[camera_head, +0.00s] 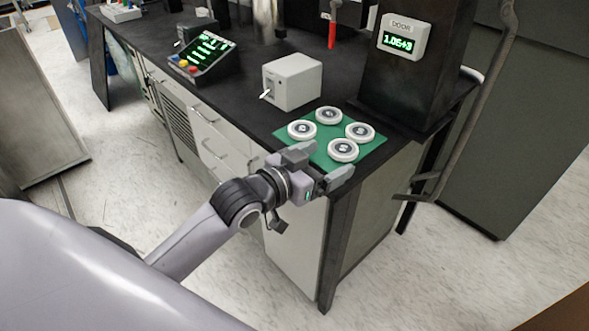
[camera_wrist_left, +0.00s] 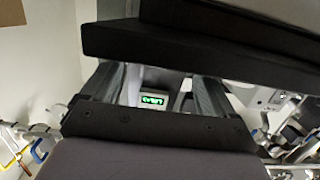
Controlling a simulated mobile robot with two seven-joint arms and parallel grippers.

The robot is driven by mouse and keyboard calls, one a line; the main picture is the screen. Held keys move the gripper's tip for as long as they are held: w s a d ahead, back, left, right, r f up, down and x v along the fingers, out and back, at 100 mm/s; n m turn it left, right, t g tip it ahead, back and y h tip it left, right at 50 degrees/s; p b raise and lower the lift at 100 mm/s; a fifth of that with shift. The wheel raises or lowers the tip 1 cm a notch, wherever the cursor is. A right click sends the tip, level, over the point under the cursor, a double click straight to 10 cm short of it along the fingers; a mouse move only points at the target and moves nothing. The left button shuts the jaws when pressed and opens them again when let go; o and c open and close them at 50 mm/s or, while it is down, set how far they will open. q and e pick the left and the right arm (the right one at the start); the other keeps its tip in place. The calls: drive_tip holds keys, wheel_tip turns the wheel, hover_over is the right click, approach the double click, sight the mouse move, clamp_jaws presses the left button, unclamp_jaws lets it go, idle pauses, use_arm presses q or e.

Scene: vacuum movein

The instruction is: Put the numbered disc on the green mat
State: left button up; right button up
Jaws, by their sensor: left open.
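The green mat (camera_head: 318,148) lies on the near right corner of the black bench. In the left wrist view no disc shows. My right gripper is not in view.
A grey box with a small lever (camera_head: 292,82) stands behind the mat. A console with green text (camera_head: 204,58) is farther left. A dark column with a door display (camera_head: 398,38) rises behind right; the display also shows in the wrist view (camera_wrist_left: 153,100). A bent pipe (camera_head: 470,105) hangs at right.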

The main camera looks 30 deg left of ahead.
use_arm(q)
drive_tip(key=v, duration=0.8)
drive_tip(key=s+f+g+y, duration=0.1)
drive_tip(key=s+f, duration=0.3)
drive_tip(key=f, duration=0.4)
drive_tip(key=s+f+n+g+y, duration=0.1)
drive_tip(key=s+f, duration=0.3)
drive_tip(key=f, duration=0.4)
drive_tip(key=s+f+g+y, duration=0.1)
drive_tip(key=s+f+g, duration=0.1)
drive_tip(key=s+f, duration=0.3)
wheel_tip(320, 180, down, 3)
drive_tip(key=shift+f+n+g, duration=0.2)
drive_tip(key=shift+n+g, duration=0.2)
drive_tip(key=shift+d, duration=0.1)
wheel_tip(320, 180, up, 6)
drive_tip(key=p, duration=0.7)
drive_tip(key=shift+a+r, duration=0.2)
drive_tip(key=shift+a, duration=0.05)
drive_tip(key=shift+s, duration=0.1)
